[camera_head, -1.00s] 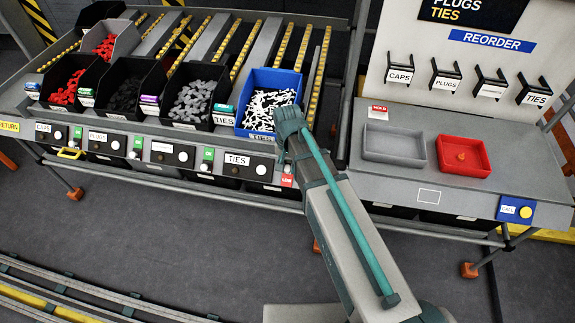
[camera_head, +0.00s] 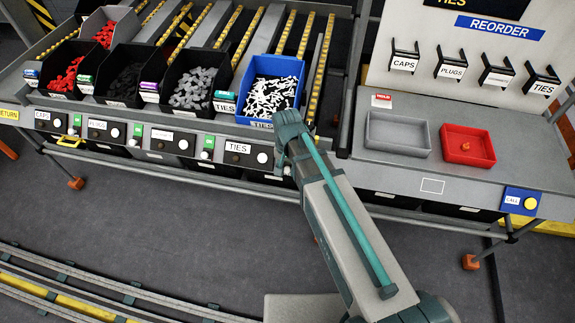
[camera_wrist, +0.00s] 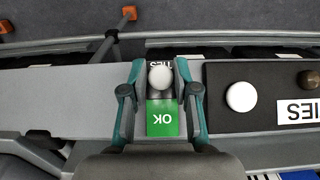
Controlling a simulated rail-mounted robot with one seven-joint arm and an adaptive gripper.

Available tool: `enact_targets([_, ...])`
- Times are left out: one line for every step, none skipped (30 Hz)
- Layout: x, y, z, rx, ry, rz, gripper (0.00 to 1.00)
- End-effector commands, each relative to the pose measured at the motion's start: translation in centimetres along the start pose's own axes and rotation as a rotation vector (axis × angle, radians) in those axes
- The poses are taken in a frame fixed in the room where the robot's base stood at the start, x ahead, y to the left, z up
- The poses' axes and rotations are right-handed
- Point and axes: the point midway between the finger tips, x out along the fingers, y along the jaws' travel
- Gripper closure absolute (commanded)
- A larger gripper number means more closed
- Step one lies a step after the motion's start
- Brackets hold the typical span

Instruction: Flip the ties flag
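The ties flag (camera_wrist: 162,118) shows in the wrist view as a green plate reading OK, upside down there, with a round white knob (camera_wrist: 160,77) beside it. A partly covered TIES label lies past the knob. My gripper (camera_wrist: 160,72) is open, with one teal finger on each side of the flag and knob. I cannot tell whether either finger touches them. In the head view my arm hides the flag, right of the TIES control panel (camera_head: 246,152). The blue ties bin (camera_head: 285,67), full of black and white ties, stands above.
Green flags mark neighbouring panels, such as one (camera_head: 208,143) left of the TIES panel. A grey tray (camera_head: 372,149) and red tray (camera_head: 490,156) stand on the right worktop. A blue call-button box (camera_head: 520,201) sits at its front corner. The rail edge runs below the panels.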

Motion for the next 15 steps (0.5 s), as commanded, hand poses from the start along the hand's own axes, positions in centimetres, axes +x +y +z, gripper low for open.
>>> enact_targets([0.11,0.04,0.09,0.0,0.0,0.0,0.61])
enact_targets([0.1,0.04,0.07,0.0,0.0,0.0,0.56])
enact_targets([0.09,0.03,0.04,0.0,0.001,0.0,0.49])
enact_targets([0.07,0.02,0.02,0.0,0.002,0.0,0.49])
enact_targets([0.06,0.03,0.01,0.0,0.002,0.0,0.49])
enact_targets([0.04,0.02,-0.02,0.0,0.003,0.0,0.49])
enact_targets([0.03,0.02,-0.04,0.0,0.003,0.0,0.49])
enact_targets([0.02,0.02,-0.04,0.0,0.003,0.0,0.49])
enact_targets([0.01,0.01,-0.06,0.0,0.004,-0.001,0.49])
enact_targets([0.0,0.01,-0.07,0.0,0.004,-0.001,0.49])
enact_targets([-0.01,0.01,-0.08,0.0,0.004,-0.001,0.49])
enact_targets([-0.05,0.0,-0.1,0.0,0.005,-0.001,0.49])
enact_targets([-0.1,0.0,-0.1,0.0,0.005,-0.001,0.49])
enact_targets([-0.19,0.0,-0.11,0.0,0.005,-0.001,0.49])
enact_targets([-0.35,0.0,-0.12,0.0,0.006,-0.001,0.49])
